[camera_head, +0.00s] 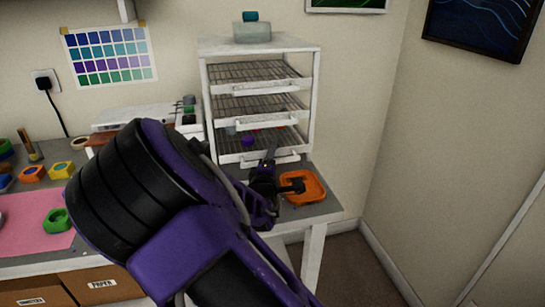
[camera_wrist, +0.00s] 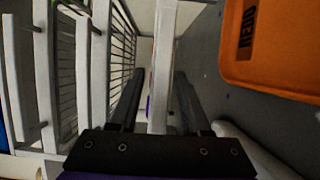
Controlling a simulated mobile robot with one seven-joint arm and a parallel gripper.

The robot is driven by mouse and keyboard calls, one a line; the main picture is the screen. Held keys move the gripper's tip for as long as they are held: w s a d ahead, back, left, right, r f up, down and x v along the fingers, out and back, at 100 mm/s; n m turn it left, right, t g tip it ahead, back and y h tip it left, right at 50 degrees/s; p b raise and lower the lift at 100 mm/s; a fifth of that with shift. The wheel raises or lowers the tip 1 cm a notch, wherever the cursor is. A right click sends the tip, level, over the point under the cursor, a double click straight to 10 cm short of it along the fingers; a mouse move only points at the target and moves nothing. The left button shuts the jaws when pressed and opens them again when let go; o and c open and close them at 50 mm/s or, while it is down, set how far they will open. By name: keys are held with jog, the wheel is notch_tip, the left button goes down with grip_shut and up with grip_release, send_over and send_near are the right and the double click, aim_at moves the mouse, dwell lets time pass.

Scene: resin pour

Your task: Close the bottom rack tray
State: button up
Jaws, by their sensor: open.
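The white rack (camera_head: 314,100) stands on the counter with three wire trays one above another. The bottom rack tray (camera_head: 235,159) has a white front bar with a handle and holds small coloured pieces, one purple. I cannot tell how far it sticks out. My gripper (camera_head: 282,170) is right in front of this tray, its dark fingers apart. In the wrist view, the white front bar of the bottom tray (camera_wrist: 163,60) runs between the two open fingers of my gripper (camera_wrist: 160,90). Whether either finger touches it is unclear. My arm hides part of the counter.
An orange tray (camera_head: 318,190) lies on the counter close to the right of my gripper; it also shows in the wrist view (camera_wrist: 270,65). The middle tray (camera_head: 240,125) and top tray (camera_head: 235,91) are above.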

grip_shut()
jog(key=shift+r, duration=0.15)
dwell(1.3)
